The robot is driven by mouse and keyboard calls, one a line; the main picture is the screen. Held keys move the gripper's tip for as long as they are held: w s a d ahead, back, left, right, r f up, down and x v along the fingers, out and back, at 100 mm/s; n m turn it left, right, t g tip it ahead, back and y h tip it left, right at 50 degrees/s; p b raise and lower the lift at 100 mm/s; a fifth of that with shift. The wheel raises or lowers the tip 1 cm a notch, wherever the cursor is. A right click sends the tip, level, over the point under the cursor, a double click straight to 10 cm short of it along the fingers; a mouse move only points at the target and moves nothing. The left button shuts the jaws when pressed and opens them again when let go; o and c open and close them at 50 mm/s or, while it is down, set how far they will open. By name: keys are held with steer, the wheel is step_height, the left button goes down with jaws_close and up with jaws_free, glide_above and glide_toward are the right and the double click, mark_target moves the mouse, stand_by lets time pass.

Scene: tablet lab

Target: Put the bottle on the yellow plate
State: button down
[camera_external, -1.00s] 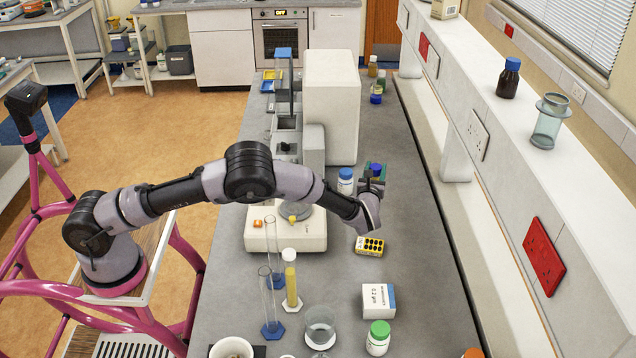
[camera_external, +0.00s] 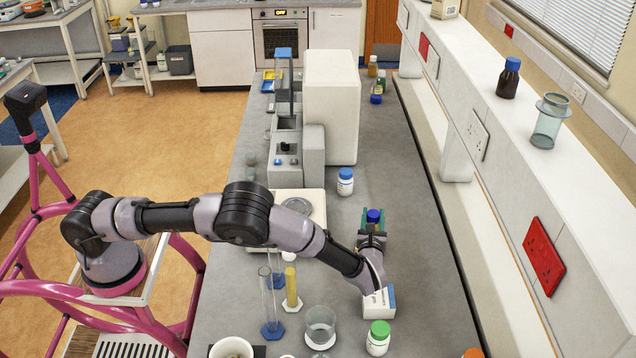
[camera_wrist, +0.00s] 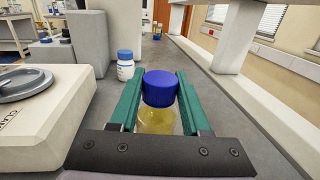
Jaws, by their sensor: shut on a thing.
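My gripper (camera_external: 373,230) has green fingers and is shut on a bottle (camera_external: 374,215) with a blue cap. In the wrist view, the bottle (camera_wrist: 158,120) is between the fingers (camera_wrist: 160,90), its cap on top and pale yellow liquid below. It looks upright. The small yellow plate with dark holes, seen on the bench in the earlier frame, is not visible now; my gripper and forearm cover that spot. I cannot tell how high the bottle is above the bench or plate.
A white bottle with a blue cap (camera_external: 345,182) stands behind, to the left. A balance (camera_external: 290,200) is left. A white box (camera_external: 378,303), green-capped bottle (camera_external: 378,340), beaker (camera_external: 320,326) and cylinders (camera_external: 291,287) stand in front. The wall shelf (camera_external: 490,130) runs along the right.

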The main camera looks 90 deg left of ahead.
steer(key=shift+f, duration=1.55)
steer(key=shift+c, duration=1.8)
jaws_free()
steer(key=shift+f, duration=0.15)
